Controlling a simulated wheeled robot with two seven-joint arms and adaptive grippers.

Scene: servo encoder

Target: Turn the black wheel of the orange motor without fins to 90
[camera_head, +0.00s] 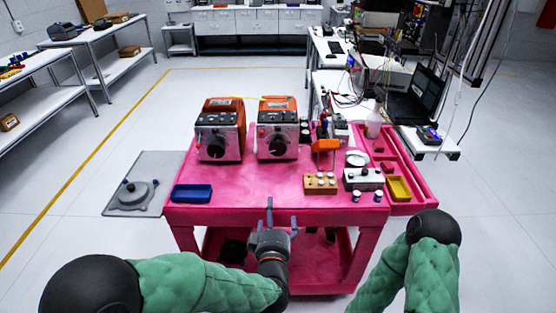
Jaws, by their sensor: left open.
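Two orange motors with silver front plates stand side by side on the pink cart (250,181). The left motor (222,105) has a black wheel (216,147) on its front. The right motor (280,104) also has a black wheel (278,144). Which motor has fins is too small to tell, and the wheels' angle cannot be read. My left gripper (281,207) is open and empty at the cart's front edge, well short of both wheels. My right arm shows at the lower right, but its gripper is not in view.
A blue tray (192,194) lies at the cart's front left. A wooden block with pegs (320,183), a white box with knobs (363,179) and a yellow tray (399,189) are on the right. The cart top before the motors is clear.

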